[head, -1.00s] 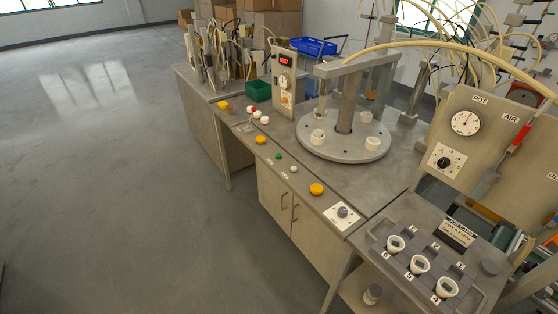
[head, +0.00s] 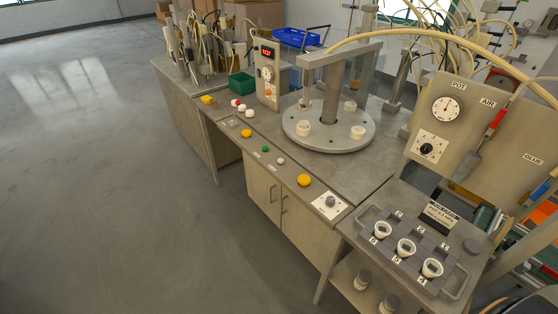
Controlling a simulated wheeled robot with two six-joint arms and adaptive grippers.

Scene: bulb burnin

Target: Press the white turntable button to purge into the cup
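In the head view a round grey turntable (head: 330,143) stands on the bench under a grey overhead frame (head: 340,52). Several white cup-like pieces sit on it, one at the front left (head: 303,128) and one at the right (head: 357,132). A small white button (head: 281,161) is on the bench's front strip, next to a green button (head: 265,149). Two more white buttons (head: 249,113) sit by a red one farther left. I cannot tell which cup takes the purge. Neither of my grippers is in view.
Yellow buttons (head: 304,180) and a knob plate (head: 330,202) line the front strip. A grey rack (head: 408,256) with white cups stands at the lower right, below a gauge panel (head: 445,110). A green bin (head: 242,86) is behind. The floor (head: 90,190) at left is clear.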

